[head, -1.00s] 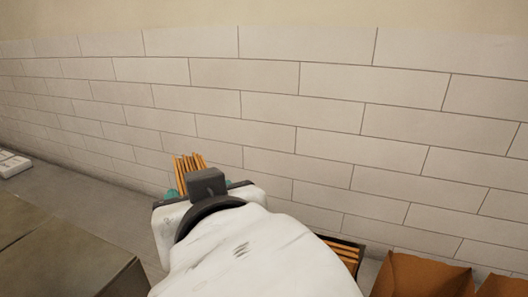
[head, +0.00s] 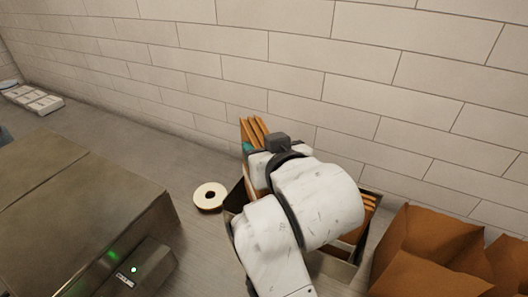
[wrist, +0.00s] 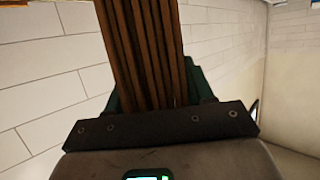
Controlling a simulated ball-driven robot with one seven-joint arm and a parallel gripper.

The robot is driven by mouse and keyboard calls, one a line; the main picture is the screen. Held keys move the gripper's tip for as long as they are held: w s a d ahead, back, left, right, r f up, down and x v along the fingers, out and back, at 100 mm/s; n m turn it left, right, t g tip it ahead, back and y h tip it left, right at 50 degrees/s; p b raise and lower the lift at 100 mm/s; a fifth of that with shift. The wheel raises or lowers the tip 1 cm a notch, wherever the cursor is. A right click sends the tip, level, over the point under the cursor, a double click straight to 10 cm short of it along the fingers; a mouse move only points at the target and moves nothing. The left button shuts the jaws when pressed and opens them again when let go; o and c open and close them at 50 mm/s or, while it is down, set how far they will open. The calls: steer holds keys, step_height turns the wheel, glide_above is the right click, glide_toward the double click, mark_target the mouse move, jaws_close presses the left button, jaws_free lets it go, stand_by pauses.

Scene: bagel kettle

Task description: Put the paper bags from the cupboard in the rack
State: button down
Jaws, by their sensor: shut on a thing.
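My gripper (head: 254,143) is shut on a stack of flat brown paper bags (head: 256,128), which stands up from between its teal fingers. In the wrist view the held bags (wrist: 140,50) rise upright between the green fingers of my gripper (wrist: 155,90). The rack (head: 338,268), a dark open-topped box on the counter, is largely hidden behind my arm. More flat brown bags (head: 367,210) stand in its right part. My gripper appears over or behind the rack's left part; its height above it cannot be told. The cupboard is not in view.
Large open brown bags (head: 425,250) stand right of the rack. A white ring-shaped roll (head: 209,196) lies just left of it. A boxy machine (head: 85,215) with green lights fills the left front.

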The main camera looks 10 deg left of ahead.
steer(key=shift+f, duration=1.1)
steer(key=shift+c, duration=2.1)
jaws_free()
